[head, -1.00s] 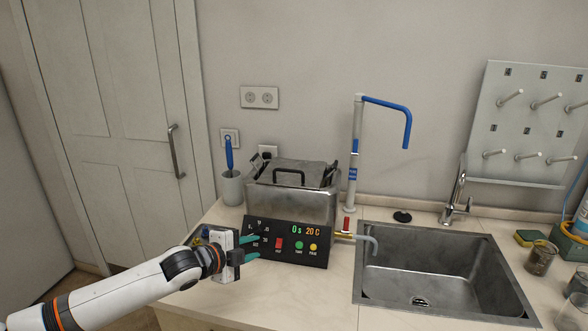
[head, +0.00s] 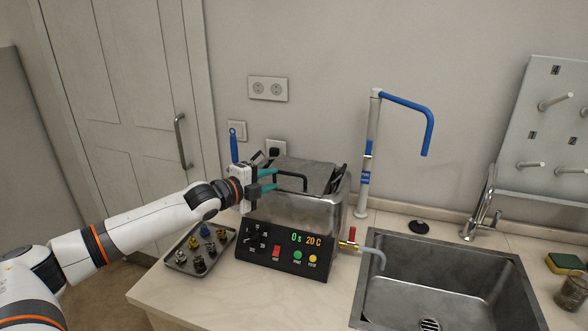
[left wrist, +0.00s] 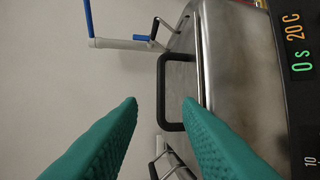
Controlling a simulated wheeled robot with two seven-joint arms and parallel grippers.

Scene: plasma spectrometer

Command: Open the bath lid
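The metal bath (head: 290,208) stands on the counter behind its black control panel (head: 285,248), which reads 0 s and 20 C. Its lid (head: 318,168) is closed on top and carries a black handle (head: 292,175). My left gripper (head: 270,178) is open at the left of the handle, at about its height. In the left wrist view the handle (left wrist: 161,92) shows ahead between the two teal fingertips (left wrist: 160,100), its grip bar lying between them in the picture. I cannot tell whether they touch it. My right gripper is not in view.
A tray of small parts (head: 200,248) lies left of the panel, below my left arm. A white stand with a blue tube (head: 372,150) rises right of the bath. A sink (head: 440,285) and tap (head: 482,210) are farther right.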

